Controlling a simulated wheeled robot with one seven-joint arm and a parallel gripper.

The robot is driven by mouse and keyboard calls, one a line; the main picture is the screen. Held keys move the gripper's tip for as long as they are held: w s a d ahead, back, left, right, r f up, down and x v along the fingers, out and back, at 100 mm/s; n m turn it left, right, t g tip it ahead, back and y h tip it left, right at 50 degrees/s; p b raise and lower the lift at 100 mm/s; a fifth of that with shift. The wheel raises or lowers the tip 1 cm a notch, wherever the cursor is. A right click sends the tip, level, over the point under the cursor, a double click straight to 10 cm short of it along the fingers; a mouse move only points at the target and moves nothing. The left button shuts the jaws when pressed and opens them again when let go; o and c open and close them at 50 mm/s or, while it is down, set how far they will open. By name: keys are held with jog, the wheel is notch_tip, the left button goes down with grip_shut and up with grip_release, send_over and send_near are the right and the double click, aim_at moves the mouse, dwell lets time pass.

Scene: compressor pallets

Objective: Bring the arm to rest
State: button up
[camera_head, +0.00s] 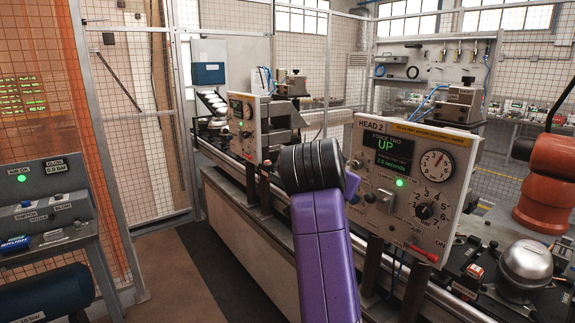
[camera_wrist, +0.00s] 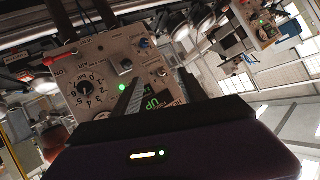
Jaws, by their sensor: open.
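My purple arm (camera_head: 325,255) rises through the middle of the head view, with a black rounded joint at its top in front of the line. My gripper (camera_wrist: 160,87) shows in the wrist view, its two dark fingers apart and nothing seen between them. In the head view it cannot be made out. The fingers point toward the HEAD 2 panel (camera_head: 447,160), which appears upside down in the wrist view (camera_wrist: 75,75). Whether they touch it cannot be told.
The panel has dials, a green light and an "UP" display. A second panel (camera_head: 243,125) stands farther along the line. A round metal compressor (camera_head: 525,264) sits at right, near an orange robot arm (camera_head: 548,185). A control console (camera_head: 45,205) is at left. Dark floor (camera_head: 225,265) lies open between.

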jog(key=s+d+f+n+t+y, duration=0.2)
jog(key=s+f+n+t+y, duration=0.6)
jog(key=s+f, duration=0.85)
jog(key=s+d+f+g+h, duration=0.1)
jog(key=s+f, duration=0.3)
jog(key=s, duration=0.9)
jog(key=s+d+f+g+h, duration=0.1)
jog(key=s+d+f, duration=0.3)
jog(key=s, duration=1)
jog(key=s+d+f+g+h+b, duration=0.1)
jog(key=s+d+f+g+h, duration=0.1)
jog(key=s, duration=1.2)
jog(key=shift+d+f+g, duration=0.4)
jog(key=shift+f+g, duration=0.3)
jog(key=shift+f, duration=0.2)
jog(key=shift+s, duration=0.1)
